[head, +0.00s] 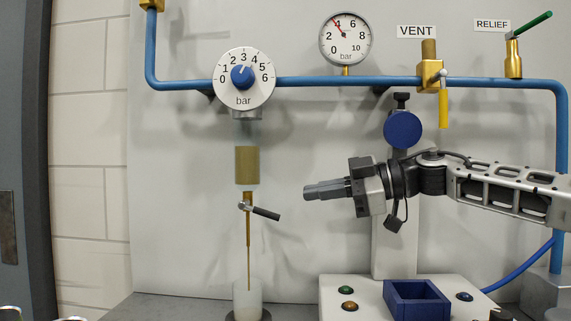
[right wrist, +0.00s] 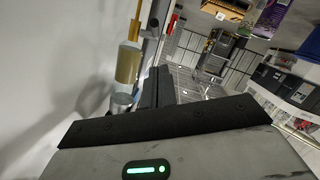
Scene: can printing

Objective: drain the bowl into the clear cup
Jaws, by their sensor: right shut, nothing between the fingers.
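The bowl (head: 247,166) hangs below the dial regulator, with olive-brown liquid in its lower part and a clear part above. It also shows in the right wrist view (right wrist: 129,64). Under it is a brass drain valve (head: 247,201) with a black lever (head: 265,213) slanting down to the right. A thin brown stream (head: 248,262) runs from the drain into the clear cup (head: 247,296), which stands upright below on a dark base. How full the cup is cannot be told. My right gripper (head: 308,193) is shut and empty, right of the lever and apart from it. My left gripper is not in view.
The regulator dial (head: 244,78) sits on the blue pipe (head: 320,81). A gauge (head: 346,39), yellow vent lever (head: 443,108) and green relief lever (head: 535,24) are at upper right. A button panel (head: 365,283) with a blue open box (head: 416,302) stands at lower right.

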